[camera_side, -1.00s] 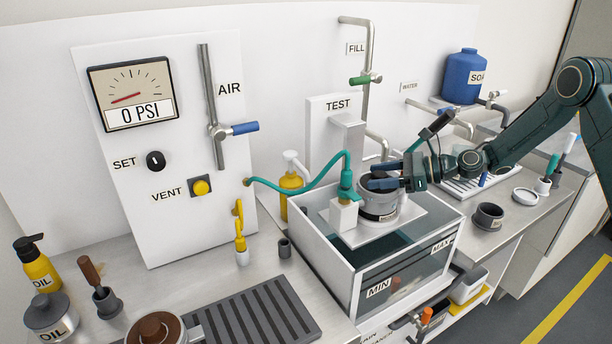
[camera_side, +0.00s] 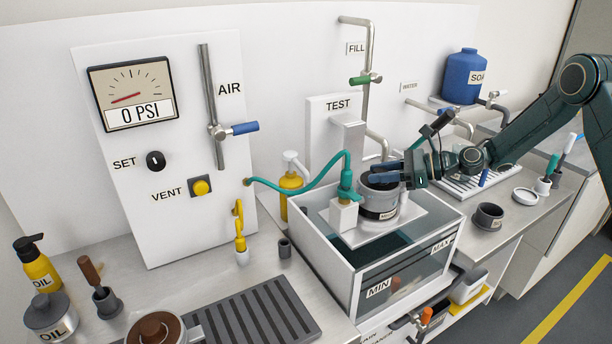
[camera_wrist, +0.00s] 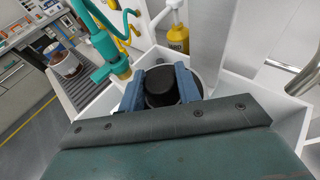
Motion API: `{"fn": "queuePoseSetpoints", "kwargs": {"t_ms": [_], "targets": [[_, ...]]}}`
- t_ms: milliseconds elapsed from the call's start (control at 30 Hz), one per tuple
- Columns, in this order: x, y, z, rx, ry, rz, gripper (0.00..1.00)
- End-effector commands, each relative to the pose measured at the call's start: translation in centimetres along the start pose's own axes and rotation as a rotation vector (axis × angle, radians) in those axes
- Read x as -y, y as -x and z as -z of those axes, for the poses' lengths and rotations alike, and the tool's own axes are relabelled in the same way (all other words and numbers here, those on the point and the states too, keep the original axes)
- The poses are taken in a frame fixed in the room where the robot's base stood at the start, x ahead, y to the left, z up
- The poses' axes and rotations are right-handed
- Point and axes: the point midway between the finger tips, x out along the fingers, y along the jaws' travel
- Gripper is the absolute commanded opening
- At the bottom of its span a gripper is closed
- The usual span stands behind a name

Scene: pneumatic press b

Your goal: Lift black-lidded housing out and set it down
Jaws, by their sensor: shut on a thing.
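The black-lidded housing (camera_side: 377,202) is a grey cylinder with a dark label band, upright on the white plate (camera_side: 412,222) over the clear-walled tank (camera_side: 385,287). In the side view my gripper (camera_side: 383,174) is at its top, coming from the right. In the wrist view, the blue fingers of my gripper (camera_wrist: 160,88) are shut on either side of the black round top (camera_wrist: 162,87). A teal fitting on a white block (camera_side: 344,214) stands just left of the housing.
A teal hose (camera_side: 300,188) runs from the panel to the fitting. The TEST block (camera_side: 334,118) and a yellow pump bottle (camera_side: 291,183) stand behind. A dark cup (camera_side: 488,216) and white dish (camera_side: 525,196) sit on the right counter, with bare surface around them.

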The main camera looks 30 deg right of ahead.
Motion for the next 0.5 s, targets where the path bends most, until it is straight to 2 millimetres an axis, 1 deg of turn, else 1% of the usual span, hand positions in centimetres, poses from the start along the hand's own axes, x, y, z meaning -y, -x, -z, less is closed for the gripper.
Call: {"fn": "queuePoseSetpoints", "kwargs": {"t_ms": [33,500], "targets": [[0.0,0.1,-0.4,0.004,0.004,0.001,0.00],[0.0,0.4,-1.5,0.005,0.003,0.001,0.00]]}}
